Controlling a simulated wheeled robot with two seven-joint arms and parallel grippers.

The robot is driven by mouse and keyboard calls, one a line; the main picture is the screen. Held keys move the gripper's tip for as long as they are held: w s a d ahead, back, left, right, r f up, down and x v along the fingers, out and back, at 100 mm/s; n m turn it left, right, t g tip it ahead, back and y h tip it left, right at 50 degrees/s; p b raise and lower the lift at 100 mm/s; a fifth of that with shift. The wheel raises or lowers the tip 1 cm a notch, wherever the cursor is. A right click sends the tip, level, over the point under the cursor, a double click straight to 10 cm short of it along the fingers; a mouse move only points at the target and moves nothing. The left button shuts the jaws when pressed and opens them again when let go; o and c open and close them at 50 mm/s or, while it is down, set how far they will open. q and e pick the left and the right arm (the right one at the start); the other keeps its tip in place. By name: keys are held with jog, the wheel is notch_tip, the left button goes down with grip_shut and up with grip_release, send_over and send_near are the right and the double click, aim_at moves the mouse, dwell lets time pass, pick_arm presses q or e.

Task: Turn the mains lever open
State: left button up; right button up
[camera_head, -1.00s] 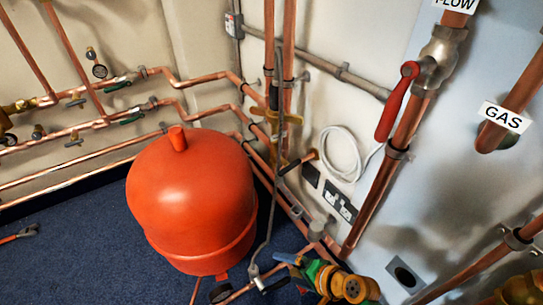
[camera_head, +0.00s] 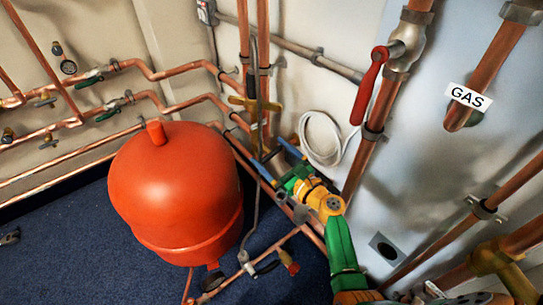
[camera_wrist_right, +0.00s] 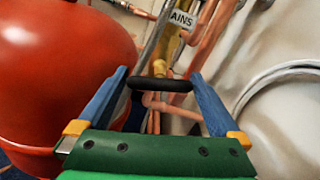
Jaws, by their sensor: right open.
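The mains lever shows in the right wrist view as a black handle (camera_wrist_right: 160,86) on a brass valve, with a tag (camera_wrist_right: 182,19) reading "AINS" above it. It lies crosswise between the fingers. In the head view the lever (camera_head: 270,155) is small and partly hidden by my right gripper (camera_head: 267,151). My right gripper is open, its two blue fingers on either side of the handle; it also shows in the right wrist view (camera_wrist_right: 158,74). I cannot tell whether either finger touches the handle.
A large red vessel (camera_head: 175,190) stands close left of my right gripper. A red-handled valve lever (camera_head: 369,86) and a coiled white cable (camera_head: 322,140) are on the right wall. Copper pipes (camera_head: 190,104) run along the left wall.

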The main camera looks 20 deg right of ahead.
jog(key=c, duration=1.1)
pick_arm(q)
jog(key=shift+w, duration=0.1)
pick_arm(e)
jog(key=shift+n, duration=0.3)
jog(key=n+b, duration=0.1)
jog(key=n, duration=0.1)
jog(key=shift+f+n, duration=0.1)
jog(key=shift+n, duration=0.3)
jog(key=n+b, duration=0.2)
jog(key=n, duration=0.1)
jog(key=shift+n, duration=0.3)
jog(key=n+b, duration=0.1)
jog(key=n, duration=0.3)
pick_arm(q)
jog(key=w+d+r+t+b, duration=0.1)
jog(key=w+r, duration=0.3)
jog(key=r, duration=0.6)
jog(key=shift+r, duration=0.35)
pick_arm(e)
jog(key=shift+n, duration=2)
pick_arm(q)
jog(key=shift+r, duration=0.1)
